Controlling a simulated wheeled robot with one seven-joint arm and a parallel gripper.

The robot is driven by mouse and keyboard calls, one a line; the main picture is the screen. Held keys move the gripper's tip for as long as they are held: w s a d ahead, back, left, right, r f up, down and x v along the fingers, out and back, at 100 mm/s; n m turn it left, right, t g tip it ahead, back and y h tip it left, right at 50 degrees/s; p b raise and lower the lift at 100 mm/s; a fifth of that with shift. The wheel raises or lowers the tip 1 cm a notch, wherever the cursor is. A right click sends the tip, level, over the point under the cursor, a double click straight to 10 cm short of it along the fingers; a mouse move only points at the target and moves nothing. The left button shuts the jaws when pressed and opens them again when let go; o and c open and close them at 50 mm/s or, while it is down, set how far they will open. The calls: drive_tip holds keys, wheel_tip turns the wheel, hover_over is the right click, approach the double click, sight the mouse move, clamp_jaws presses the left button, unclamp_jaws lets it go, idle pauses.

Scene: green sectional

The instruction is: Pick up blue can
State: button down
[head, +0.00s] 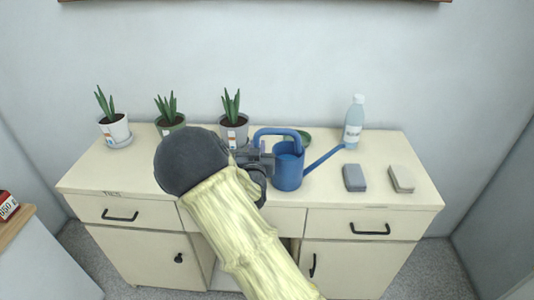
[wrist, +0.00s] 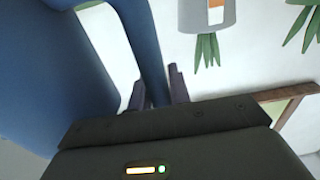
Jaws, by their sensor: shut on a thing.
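The blue can is a blue watering can (head: 288,170) with a looped handle and a long spout pointing right. It is upright at the middle of the cabinet top; whether its base touches the surface is hard to tell. My gripper (head: 262,160) is at its left side, partly hidden by my arm. In the wrist view the can's blue body (wrist: 45,65) fills the left. Its handle strip runs down between the two dark fingers of my gripper (wrist: 158,92), which is shut on it.
The cream cabinet top (head: 330,210) also holds several potted plants at the back left, including one (head: 233,131) close behind my gripper. A pale blue bottle (head: 354,124) stands near the spout tip. A grey block (head: 354,178) and a beige block (head: 401,179) lie at right.

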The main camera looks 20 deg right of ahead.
wheel_tip(320, 180, up, 10)
drive_tip(key=shift+p, duration=0.45)
drive_tip(key=shift+d+f, duration=0.1)
idle(1.6)
